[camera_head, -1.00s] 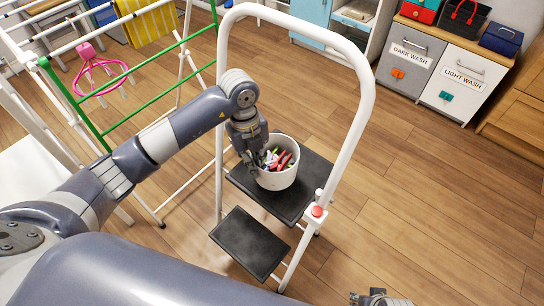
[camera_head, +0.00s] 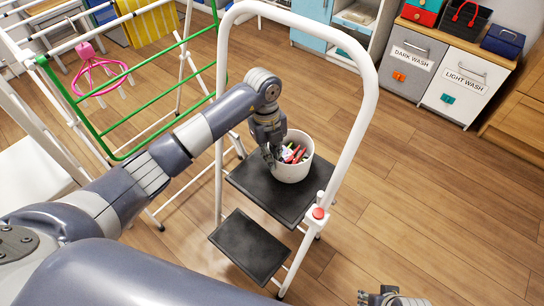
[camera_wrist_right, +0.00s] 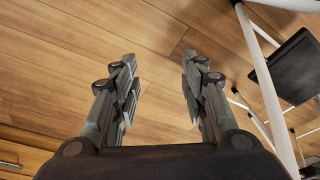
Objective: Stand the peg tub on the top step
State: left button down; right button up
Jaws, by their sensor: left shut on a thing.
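The white peg tub (camera_head: 293,171) holds several colourful pegs and looks upright at the far side of the black top step (camera_head: 258,186) of the step stool. Whether its base touches the step or hangs just above it, I cannot tell. My left gripper (camera_head: 271,160) points down and is shut on the tub's left rim. It hides part of the tub's left side. My right gripper (camera_wrist_right: 160,75) is open and empty over the wooden floor in the right wrist view. Only its tip shows at the bottom edge of the head view.
The stool's white handrail (camera_head: 362,125) arches over the tub's right side. A lower black step (camera_head: 249,246) is nearer me. A drying rack with a green frame (camera_head: 150,118) stands left. The floor to the right is clear up to the labelled laundry cabinets (camera_head: 460,85).

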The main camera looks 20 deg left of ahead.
pick_arm(q)
jog(key=shift+f, duration=0.2)
pick_arm(e)
jog(key=shift+r, duration=0.15)
pick_arm(q)
jog(key=c, duration=1.8)
grip_release()
jog(key=shift+o, duration=0.2)
jog(key=shift+r, duration=0.25)
jog(key=r, duration=0.2)
jog(key=r+p, duration=0.1)
jog(key=r, duration=0.2)
jog(key=a+r, duration=0.1)
jog(key=r, duration=0.1)
jog(key=shift+w+r, duration=0.2)
jog(key=shift+r, duration=0.05)
pick_arm(e)
jog(key=f, duration=0.5)
jog(key=shift+s, duration=0.35)
pick_arm(q)
jog(key=shift+f, duration=0.1)
